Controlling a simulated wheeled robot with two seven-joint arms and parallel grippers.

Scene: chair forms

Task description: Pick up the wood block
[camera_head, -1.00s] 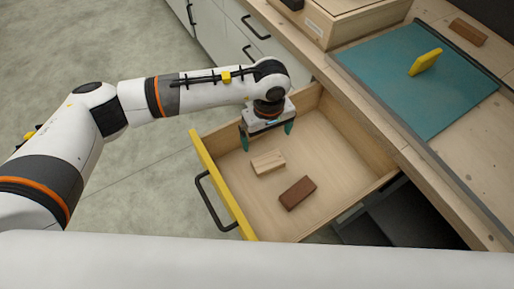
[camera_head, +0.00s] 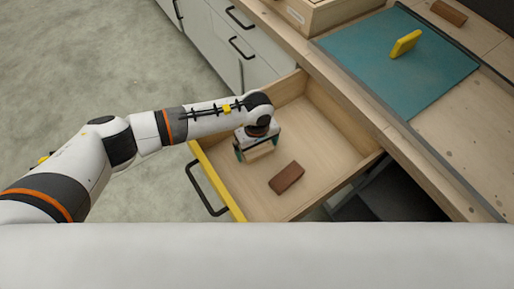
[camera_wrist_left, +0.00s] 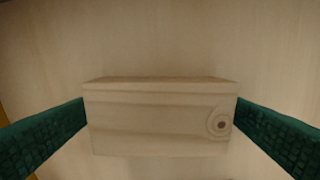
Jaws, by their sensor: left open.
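A pale wood block (camera_wrist_left: 158,120) with a dark knot lies in the open drawer. It fills the middle of the left wrist view, and in the head view the pale block (camera_head: 260,152) shows just under my left gripper, partly covered by it. My left gripper (camera_head: 259,153) is open, with one green finger at each end of the block. In the left wrist view the fingers (camera_wrist_left: 160,118) are close beside the block's two ends; whether they touch is hard to tell. My right gripper is not in view.
A dark brown block (camera_head: 287,178) lies in the same drawer, to the right of the gripper. The drawer's yellow front (camera_head: 217,183) with a black handle is on the left.

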